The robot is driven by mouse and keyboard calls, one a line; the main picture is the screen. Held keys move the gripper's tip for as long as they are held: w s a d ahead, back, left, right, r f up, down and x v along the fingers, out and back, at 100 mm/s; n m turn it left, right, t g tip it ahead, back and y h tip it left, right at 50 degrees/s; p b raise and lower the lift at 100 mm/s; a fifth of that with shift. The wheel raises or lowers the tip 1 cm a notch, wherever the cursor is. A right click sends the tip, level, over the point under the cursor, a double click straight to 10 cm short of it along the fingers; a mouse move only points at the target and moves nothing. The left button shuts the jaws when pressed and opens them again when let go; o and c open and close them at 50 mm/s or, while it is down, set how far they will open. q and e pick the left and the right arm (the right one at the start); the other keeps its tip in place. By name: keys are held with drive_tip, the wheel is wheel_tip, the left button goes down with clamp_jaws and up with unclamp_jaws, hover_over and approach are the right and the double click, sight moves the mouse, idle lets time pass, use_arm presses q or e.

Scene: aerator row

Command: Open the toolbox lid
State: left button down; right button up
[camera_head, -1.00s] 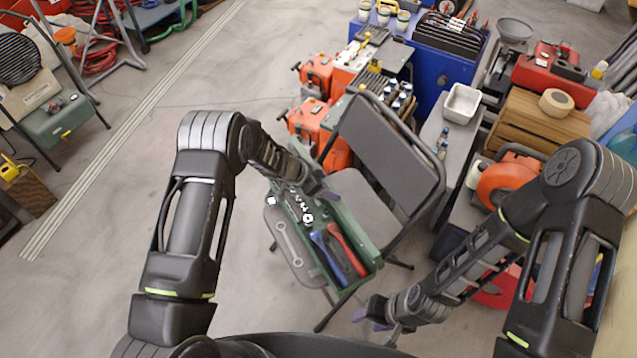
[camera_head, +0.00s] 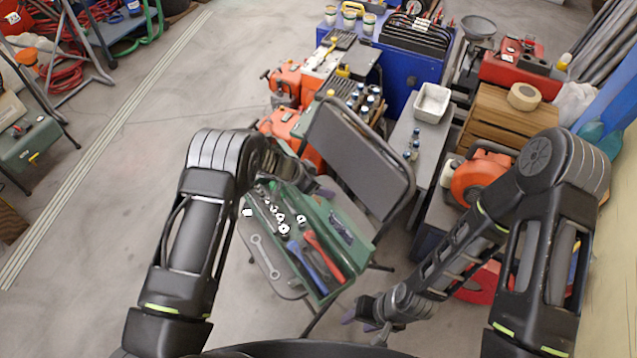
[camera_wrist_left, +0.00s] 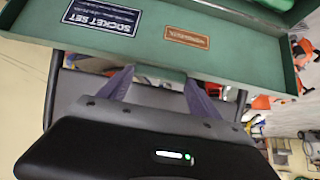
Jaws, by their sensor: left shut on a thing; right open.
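The green toolbox (camera_head: 318,290) stands on the folding chair's seat. Its lid (camera_head: 345,222) is swung up on the right side, its inner face and a dark label showing. Sockets (camera_head: 277,215) and red and blue handled tools (camera_head: 325,257) lie in the toolbox. My left gripper (camera_head: 318,190) is at the lid's far end. In the left wrist view, its purple fingers (camera_wrist_left: 160,88) are shut on a green tab at the edge of the lid (camera_wrist_left: 150,35), which bears a "SOCKET SET" label. My right gripper (camera_head: 365,318) is open and empty, low and right of the toolbox.
The grey folding chair (camera_head: 362,150) has its backrest behind the lid. A wrench (camera_head: 265,258) lies on the seat left of the toolbox. Orange machines (camera_head: 285,125) stand behind; an orange reel (camera_head: 478,180) and wooden crate (camera_head: 510,125) are at right.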

use_arm(q)
drive_tip(key=shift+w+d+r, duration=0.2)
drive_tip(key=shift+r, duration=0.1)
drive_tip(key=c, duration=0.6)
unclamp_jaws()
drive_tip(key=o, duration=0.5)
drive_tip(key=shift+s+a+f, duration=0.15)
drive_tip(key=shift+s+f, duration=0.05)
drive_tip(key=v, duration=0.7)
drive_tip(key=shift+s+a+r, duration=0.15)
drive_tip(key=shift+a+r, duration=0.05)
drive_tip(key=shift+r, duration=0.15)
